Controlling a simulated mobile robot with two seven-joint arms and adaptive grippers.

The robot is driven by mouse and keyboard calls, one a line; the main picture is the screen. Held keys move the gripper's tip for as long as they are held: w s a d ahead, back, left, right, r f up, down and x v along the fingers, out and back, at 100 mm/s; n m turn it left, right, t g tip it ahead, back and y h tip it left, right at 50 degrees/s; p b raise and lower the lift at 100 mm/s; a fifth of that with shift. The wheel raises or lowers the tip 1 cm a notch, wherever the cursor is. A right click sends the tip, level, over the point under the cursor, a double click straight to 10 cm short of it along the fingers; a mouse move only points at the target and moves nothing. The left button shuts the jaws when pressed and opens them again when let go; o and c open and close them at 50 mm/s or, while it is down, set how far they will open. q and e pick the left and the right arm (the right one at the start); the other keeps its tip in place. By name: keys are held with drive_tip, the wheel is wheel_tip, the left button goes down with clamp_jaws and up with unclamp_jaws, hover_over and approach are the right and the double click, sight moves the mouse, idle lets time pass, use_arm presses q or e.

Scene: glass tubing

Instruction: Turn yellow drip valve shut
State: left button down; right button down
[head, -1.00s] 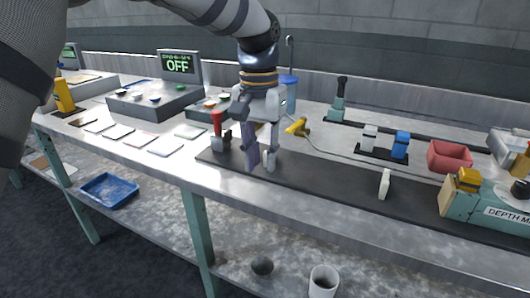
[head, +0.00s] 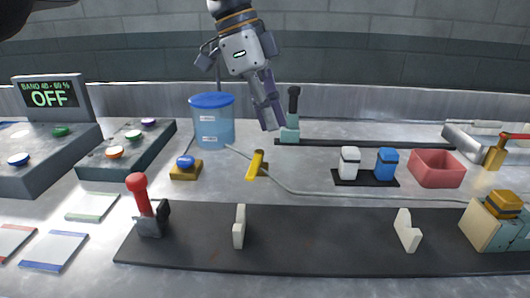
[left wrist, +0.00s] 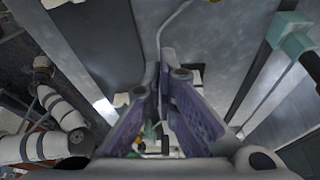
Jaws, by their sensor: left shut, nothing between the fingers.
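The yellow drip valve (head: 256,165) sits on the bench on a thin grey tube (head: 310,193). Its handle is long and points toward the front, leaning slightly left. The tube runs from a blue-lidded container of blue liquid (head: 213,124) behind it and on to the right. My left gripper (head: 272,126) hangs above and behind the valve, apart from it, with its purple fingers together and empty. In the left wrist view the fingers (left wrist: 166,62) nearly meet over the bench, and I cannot make out the valve there. My right gripper is not in view.
A red-handled lever (head: 140,200) and two pale upright pieces stand on the dark mat (head: 320,235) in front. A blue button on a yellow base (head: 186,169) is left of the valve. A teal post (head: 290,132) is close to the gripper; a red bin (head: 436,168) lies right.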

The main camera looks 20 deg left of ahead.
sight(255, 169)
use_arm(q)
drive_tip(key=x, duration=0.9)
drive_tip(key=shift+s+d, duration=0.15)
drive_tip(key=shift+d, duration=0.15)
drive_tip(key=shift+a+f, duration=0.15)
drive_tip(key=shift+f, duration=0.2)
drive_tip(key=a, duration=0.2)
drive_tip(key=shift+s+a+r+p, duration=0.15)
drive_tip(key=shift+s+a+p, duration=0.1)
drive_tip(key=shift+p, duration=0.15)
drive_tip(key=shift+a, duration=0.45)
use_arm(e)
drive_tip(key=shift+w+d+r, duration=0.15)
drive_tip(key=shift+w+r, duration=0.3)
use_arm(q)
drive_tip(key=shift+f, duration=0.2)
